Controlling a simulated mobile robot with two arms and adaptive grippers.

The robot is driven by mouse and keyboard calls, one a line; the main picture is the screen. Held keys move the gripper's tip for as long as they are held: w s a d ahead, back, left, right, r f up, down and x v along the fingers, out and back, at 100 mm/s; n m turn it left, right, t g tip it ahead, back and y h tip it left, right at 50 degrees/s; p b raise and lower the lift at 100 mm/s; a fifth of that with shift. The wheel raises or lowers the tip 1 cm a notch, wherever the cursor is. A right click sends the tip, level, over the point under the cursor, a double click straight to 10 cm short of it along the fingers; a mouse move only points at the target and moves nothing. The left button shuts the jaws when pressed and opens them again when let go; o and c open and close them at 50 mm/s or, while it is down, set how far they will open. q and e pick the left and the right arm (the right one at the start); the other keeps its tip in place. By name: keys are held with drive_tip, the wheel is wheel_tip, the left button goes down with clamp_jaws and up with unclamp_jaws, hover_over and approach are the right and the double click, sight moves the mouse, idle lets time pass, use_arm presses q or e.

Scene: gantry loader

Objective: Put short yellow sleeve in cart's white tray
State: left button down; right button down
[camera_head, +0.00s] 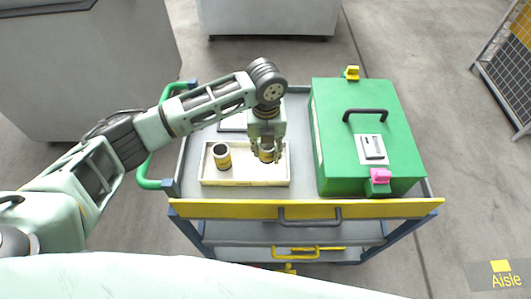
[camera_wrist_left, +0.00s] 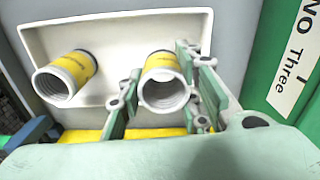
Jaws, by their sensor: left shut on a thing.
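The white tray (camera_head: 245,182) lies on the cart's top (camera_head: 300,186), left of the green box. A short yellow sleeve (camera_head: 222,157) with a pale threaded end stands in its left part; it also shows in the left wrist view (camera_wrist_left: 66,76). My left gripper (camera_head: 267,156) points down over the tray's right part. It is shut on a second yellow sleeve (camera_wrist_left: 163,82), which sits between its fingers in the left wrist view. The held sleeve is within the tray's outline; I cannot tell whether it touches the tray floor. My right gripper is not in view.
A green box (camera_head: 345,100) with a black handle, a pink latch (camera_head: 381,176) and a yellow latch (camera_head: 352,73) fills the cart's right side. A green push handle (camera_head: 146,170) is at the left. A wire cage (camera_head: 505,65) stands far right.

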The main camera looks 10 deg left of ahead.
sight(266, 156)
use_arm(q)
wheel_tip(266, 156, down, 3)
drive_tip(key=shift+f+p, duration=0.15)
drive_tip(key=shift+p, duration=0.45)
drive_tip(key=shift+f, duration=0.3)
drive_tip(key=shift+f, duration=0.1)
drive_tip(key=c, duration=1.3)
unclamp_jaws()
drive_tip(key=shift+o, duration=0.2)
wheel_tip(266, 156, up, 12)
drive_tip(key=shift+r+b, duration=0.15)
drive_tip(key=shift+b, duration=1)
